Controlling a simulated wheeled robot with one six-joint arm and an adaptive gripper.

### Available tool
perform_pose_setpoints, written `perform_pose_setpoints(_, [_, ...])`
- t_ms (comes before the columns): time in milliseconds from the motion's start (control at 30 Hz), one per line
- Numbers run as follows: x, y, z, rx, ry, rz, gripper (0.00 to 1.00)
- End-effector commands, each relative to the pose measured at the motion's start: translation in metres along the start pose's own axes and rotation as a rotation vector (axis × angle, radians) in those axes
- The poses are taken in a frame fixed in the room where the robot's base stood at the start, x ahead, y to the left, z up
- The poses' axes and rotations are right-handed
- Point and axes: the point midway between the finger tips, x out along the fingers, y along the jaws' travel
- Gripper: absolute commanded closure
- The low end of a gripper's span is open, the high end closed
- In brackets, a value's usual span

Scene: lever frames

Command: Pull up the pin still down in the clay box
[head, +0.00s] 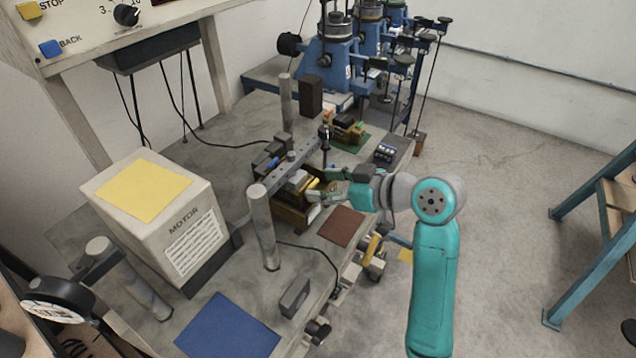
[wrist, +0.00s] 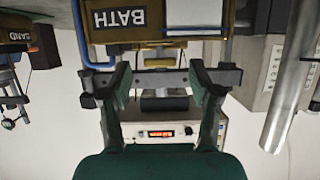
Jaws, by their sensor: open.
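My gripper (head: 322,184) is open beside the ochre-brown box (head: 292,217) at the middle of the bench. The wrist view shows my two green fingertips (wrist: 162,84) spread apart with nothing held. A dark bar (wrist: 160,77) crosses beyond them. An ochre box marked BATH (wrist: 150,22) is at the top of that view. A box marked SAND (wrist: 17,33) is at its left. No label reading CLAY is legible, so I cannot tell which box is the clay one. No pin can be made out clearly. A dark upright rod with a knob (head: 326,137) stands behind my gripper.
A grey post (head: 263,228) and a white MOTOR box (head: 160,215) stand left of my gripper. A brown mat (head: 341,226) and a blue mat (head: 228,328) lie on the bench. Blue machines (head: 330,62) stand at the back. Open floor (head: 510,150) is to the right.

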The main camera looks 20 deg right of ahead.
Motion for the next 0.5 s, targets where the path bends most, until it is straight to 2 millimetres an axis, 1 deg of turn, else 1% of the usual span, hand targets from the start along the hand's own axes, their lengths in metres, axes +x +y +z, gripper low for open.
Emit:
perform_pose_setpoints(33, [0.007,-0.001,0.0,0.0,0.0,-0.003,0.38])
perform_pose_setpoints(100, [0.013,0.0,0.0,0.0,0.0,-0.002,0.38])
perform_pose_setpoints(200, [0.018,0.0,0.0,0.0,0.0,0.0,0.38])
perform_pose_setpoints(500, [0.02,0.0,0.0,0.0,0.001,0.001,0.38])
